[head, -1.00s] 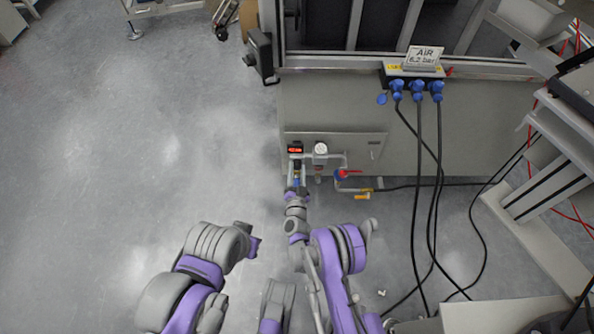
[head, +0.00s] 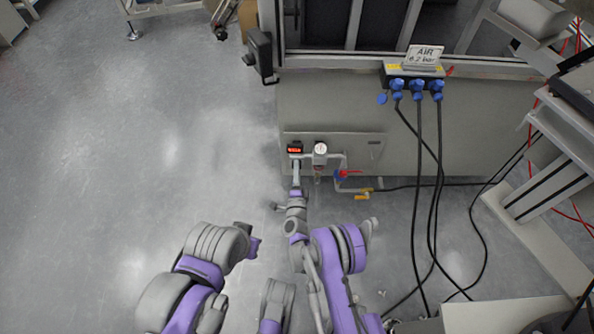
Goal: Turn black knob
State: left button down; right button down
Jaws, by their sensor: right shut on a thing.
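The black knob cannot be made out; the end of my right gripper covers its place, just below a small black unit with a red lit display (head: 295,148) on the low panel. My right gripper (head: 296,165) reaches up to the pipework there, seen narrow and edge-on, and is shut on the knob. My left arm is bent at the lower left, away from the panel, and its gripper does not show.
A round gauge (head: 320,149) and a red-handled valve (head: 348,173) sit close right of my right gripper. Black cables (head: 419,190) hang from blue connectors further right. Open floor (head: 110,190) lies to the left.

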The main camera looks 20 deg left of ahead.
jog(key=shift+a+m, duration=0.1)
jog(key=shift+m, duration=5)
jog(key=shift+c, duration=1.9)
grip_release()
